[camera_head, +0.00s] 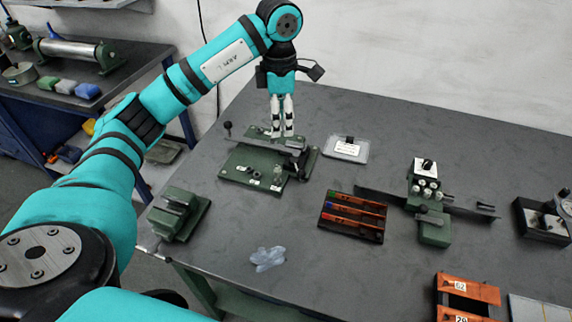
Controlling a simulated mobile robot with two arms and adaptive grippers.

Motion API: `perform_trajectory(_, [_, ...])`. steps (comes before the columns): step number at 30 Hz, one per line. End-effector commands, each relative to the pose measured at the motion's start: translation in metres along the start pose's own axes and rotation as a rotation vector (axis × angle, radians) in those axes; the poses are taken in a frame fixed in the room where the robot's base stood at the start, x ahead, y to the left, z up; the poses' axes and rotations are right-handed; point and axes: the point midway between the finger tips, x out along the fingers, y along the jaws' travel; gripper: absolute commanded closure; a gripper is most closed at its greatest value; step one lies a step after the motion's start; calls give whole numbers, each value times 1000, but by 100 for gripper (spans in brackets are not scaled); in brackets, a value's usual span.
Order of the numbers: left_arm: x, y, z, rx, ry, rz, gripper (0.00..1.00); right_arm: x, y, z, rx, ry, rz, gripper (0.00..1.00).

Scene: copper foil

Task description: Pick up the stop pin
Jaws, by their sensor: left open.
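My left gripper (282,130) points straight down over the back of a green fixture plate (238,182), its two light fingers a little apart with nothing seen between them. The plate carries a long lever with a black knob (228,126), a dark clamp block (296,158) and small labelled fittings. A small pale upright piece (277,173) stands at the plate's right part, in front of the fingers. It may be the stop pin, but it is too small to tell. I cannot tell if the fingertips touch the fixture. My right gripper is out of view.
A green block (179,212) stands left of the plate, and a crumpled bluish clear thing (267,259) lies in front.

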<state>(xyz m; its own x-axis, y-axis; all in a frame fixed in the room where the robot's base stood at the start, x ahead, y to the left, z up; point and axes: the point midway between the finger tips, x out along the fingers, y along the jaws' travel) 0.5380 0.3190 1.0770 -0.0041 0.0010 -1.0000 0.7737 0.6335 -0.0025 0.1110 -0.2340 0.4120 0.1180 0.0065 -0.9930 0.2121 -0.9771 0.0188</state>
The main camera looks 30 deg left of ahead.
Motion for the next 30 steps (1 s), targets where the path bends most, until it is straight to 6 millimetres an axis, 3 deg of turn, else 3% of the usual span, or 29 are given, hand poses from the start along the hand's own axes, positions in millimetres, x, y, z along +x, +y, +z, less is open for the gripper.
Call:
perform_trajectory(12, [85, -2, -1, 0, 4, -8, 53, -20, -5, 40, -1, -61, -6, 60])
perform_trajectory(18, [112, -1, -1, 0, 1, -3, 53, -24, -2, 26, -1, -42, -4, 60])
perform_trajectory(23, [121, -1, -2, 0, 2, -5, 53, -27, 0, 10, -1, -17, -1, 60])
perform_trajectory(30, [155, -1, -7, 0, 2, -6, 53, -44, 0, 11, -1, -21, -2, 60])
